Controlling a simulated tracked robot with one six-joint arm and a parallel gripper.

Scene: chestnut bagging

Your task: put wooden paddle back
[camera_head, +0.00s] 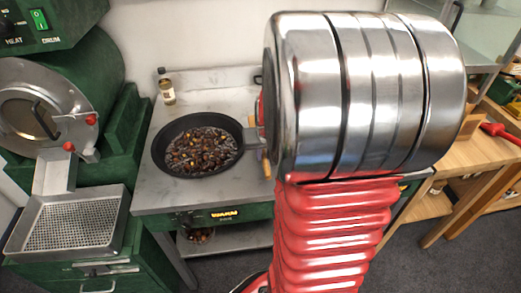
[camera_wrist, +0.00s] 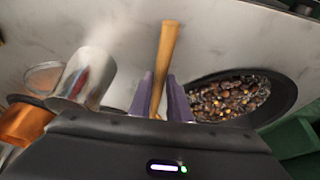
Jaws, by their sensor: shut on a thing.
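The wooden paddle (camera_wrist: 167,55) shows in the wrist view as a light-brown wooden shaft standing between my gripper's purple fingers. My gripper (camera_wrist: 160,98) is shut on it. The shaft reaches up and away from the fingers; its lower end is hidden behind the gripper body. In the head view my large silver and red arm covers the middle, and my gripper is hidden behind it. A small piece of light wood (camera_head: 267,168) shows at the arm's left edge there; I cannot tell whether it is the paddle.
A black pan (camera_head: 242,135) of dark chestnuts sits on the grey warming table (camera_head: 150,196); the pan also shows right of my fingers (camera_wrist: 290,98). A metal cup (camera_wrist: 86,75) and a copper vessel (camera_wrist: 25,122) stand left. A spice jar (camera_head: 167,91) stands behind the pan. A green roaster (camera_head: 95,65) is left.

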